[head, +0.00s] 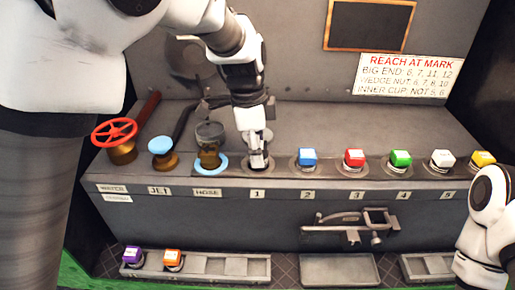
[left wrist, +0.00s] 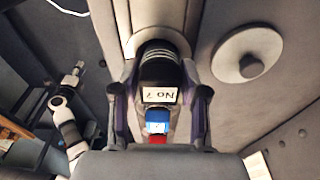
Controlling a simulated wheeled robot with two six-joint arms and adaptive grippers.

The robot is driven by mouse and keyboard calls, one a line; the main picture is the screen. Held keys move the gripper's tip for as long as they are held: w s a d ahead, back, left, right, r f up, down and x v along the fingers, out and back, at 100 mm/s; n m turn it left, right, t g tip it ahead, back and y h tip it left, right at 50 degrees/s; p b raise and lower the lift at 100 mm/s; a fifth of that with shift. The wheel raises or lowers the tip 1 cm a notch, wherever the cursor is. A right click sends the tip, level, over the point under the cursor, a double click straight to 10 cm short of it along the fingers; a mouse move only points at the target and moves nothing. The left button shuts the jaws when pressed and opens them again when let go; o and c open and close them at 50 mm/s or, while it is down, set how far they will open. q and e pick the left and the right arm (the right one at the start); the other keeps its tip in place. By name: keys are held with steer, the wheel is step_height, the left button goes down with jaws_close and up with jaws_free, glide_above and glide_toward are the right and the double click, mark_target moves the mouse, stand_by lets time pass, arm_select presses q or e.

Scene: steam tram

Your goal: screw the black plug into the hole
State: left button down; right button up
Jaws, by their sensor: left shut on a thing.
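My left gripper (head: 257,163) comes down from above at the place marked 1 on the grey bench. It is shut on the black plug (left wrist: 158,68), which shows as a dark ribbed body between the two fingers in the left wrist view. A white plate with "No" lettering sits on it, turned over. A pale ring edge (left wrist: 158,43) shows round the plug's far end. The fingers hide most of place 1 in the head view, so I cannot tell how deep the plug sits. The right arm (head: 490,205) is at the right edge; its gripper (left wrist: 74,72) is small in the left wrist view.
Blue (head: 307,158), red (head: 354,158), green (head: 400,159), white and yellow plugs stand in a row to the right. A glass cup (head: 210,140) and a red valve wheel (head: 115,133) stand left. Trays (head: 228,267) lie below, one with purple and orange plugs.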

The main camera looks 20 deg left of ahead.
arm_select(q)
steer(key=m, duration=0.3)
steer(key=shift+r, duration=0.15)
steer(key=shift+m, duration=0.5)
steer(key=shift+m+g+p, duration=0.3)
steer(key=shift+m+p, duration=0.05)
steer(key=shift+m, duration=0.85)
jaws_free()
steer(key=shift+r+p, duration=1.1)
steer(key=shift+r, duration=0.05)
steer(key=shift+r, duration=0.1)
